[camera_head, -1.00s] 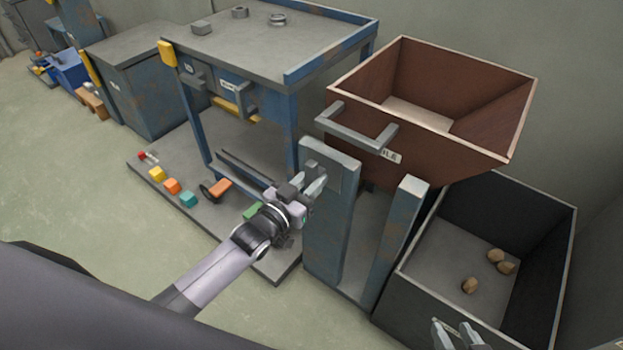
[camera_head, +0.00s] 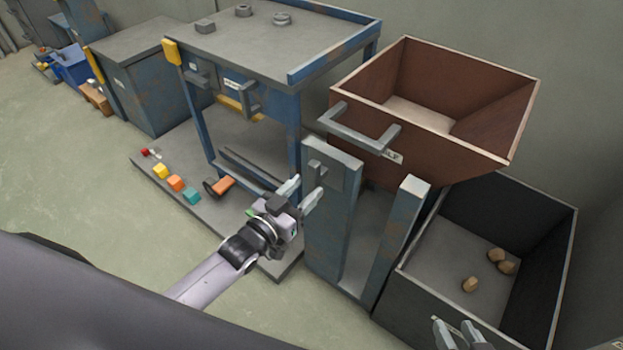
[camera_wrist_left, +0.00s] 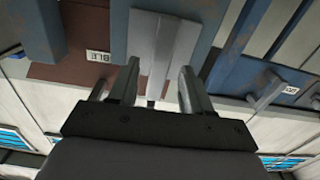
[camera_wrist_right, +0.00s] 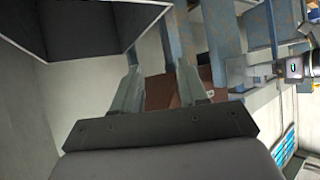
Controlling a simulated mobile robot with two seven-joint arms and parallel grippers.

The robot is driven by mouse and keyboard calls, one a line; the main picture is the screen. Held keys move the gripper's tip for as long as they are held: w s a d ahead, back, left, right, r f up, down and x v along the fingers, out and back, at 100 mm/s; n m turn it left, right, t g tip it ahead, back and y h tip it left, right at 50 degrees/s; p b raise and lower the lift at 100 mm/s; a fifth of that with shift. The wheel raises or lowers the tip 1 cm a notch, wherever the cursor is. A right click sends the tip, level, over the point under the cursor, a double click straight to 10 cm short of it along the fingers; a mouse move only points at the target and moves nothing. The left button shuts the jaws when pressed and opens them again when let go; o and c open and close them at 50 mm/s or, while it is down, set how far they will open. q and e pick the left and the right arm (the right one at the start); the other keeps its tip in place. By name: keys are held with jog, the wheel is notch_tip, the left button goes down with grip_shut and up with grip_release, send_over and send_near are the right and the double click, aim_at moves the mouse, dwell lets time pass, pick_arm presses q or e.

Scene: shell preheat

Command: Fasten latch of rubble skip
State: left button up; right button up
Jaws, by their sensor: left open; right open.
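The rubble skip (camera_head: 455,155) is a brown open-topped hopper with a grey handle bar (camera_head: 360,135) on its near side, held between blue posts. The latch (camera_head: 318,172) is a grey plate with a small lever on the left blue post (camera_head: 330,235). In the left wrist view a grey latch part (camera_wrist_left: 165,45) lies ahead between the fingers. My left gripper (camera_head: 303,194) is open, just left of and below the latch; contact cannot be told. My right gripper (camera_head: 460,335) is open and empty at the bottom edge, by the dark bin.
A dark open bin (camera_head: 400,308) with a few tan rubble pieces (camera_head: 500,262) stands right of the posts. A blue workbench (camera_head: 265,45) stands behind my left arm. Its low base (camera_head: 265,262) carries several small coloured blocks.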

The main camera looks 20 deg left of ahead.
pick_arm(q)
jog(key=v, duration=0.3)
jog(key=shift+s, duration=0.1)
pick_arm(e)
jog(key=shift+s+d+f, duration=0.4)
jog(key=shift+d+f, duration=0.1)
jog(key=shift+f, duration=0.1)
